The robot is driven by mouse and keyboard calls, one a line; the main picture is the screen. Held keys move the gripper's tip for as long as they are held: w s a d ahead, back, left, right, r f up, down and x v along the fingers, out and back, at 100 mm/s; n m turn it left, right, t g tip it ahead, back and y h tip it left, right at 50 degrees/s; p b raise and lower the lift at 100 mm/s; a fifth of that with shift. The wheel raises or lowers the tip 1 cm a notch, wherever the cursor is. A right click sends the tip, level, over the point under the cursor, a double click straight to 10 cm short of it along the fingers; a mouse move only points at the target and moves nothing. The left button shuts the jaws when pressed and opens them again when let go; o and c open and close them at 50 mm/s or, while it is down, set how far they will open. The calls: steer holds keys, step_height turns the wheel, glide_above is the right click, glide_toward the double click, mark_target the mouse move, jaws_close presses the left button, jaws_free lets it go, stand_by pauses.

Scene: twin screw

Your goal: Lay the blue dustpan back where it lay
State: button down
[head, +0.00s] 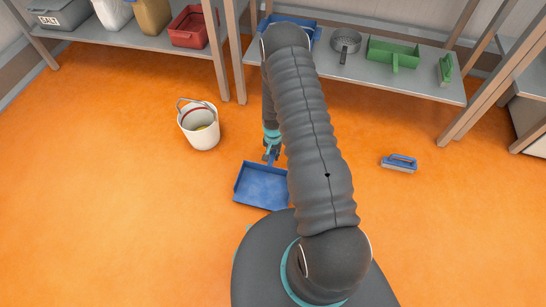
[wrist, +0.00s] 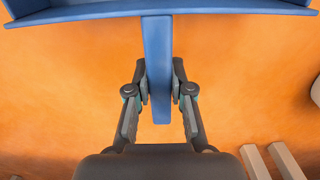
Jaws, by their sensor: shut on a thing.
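The blue dustpan (head: 262,186) shows left of my arm in the head view, with its pan toward my base. Its handle (wrist: 157,60) runs down the middle of the wrist view, and its pan (wrist: 80,11) spans the top edge. My gripper (wrist: 161,86) is shut on the handle, one finger on each side. In the head view my gripper (head: 271,153) is at the far end of the pan, partly hidden. I cannot tell whether the pan touches the floor.
A white bucket (head: 200,126) stands on the orange floor at left. A blue brush (head: 400,162) lies at right. The back shelf (head: 425,86) holds a blue tray (head: 316,27) partly behind my arm, a sieve (head: 345,42), a green dustpan (head: 393,52) and a green brush (head: 446,70).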

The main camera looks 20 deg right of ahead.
steer(key=shift+f, duration=0.95)
steer(key=shift+r, duration=0.1)
steer(key=c, duration=1)
jaws_free()
steer(key=shift+c, duration=0.2)
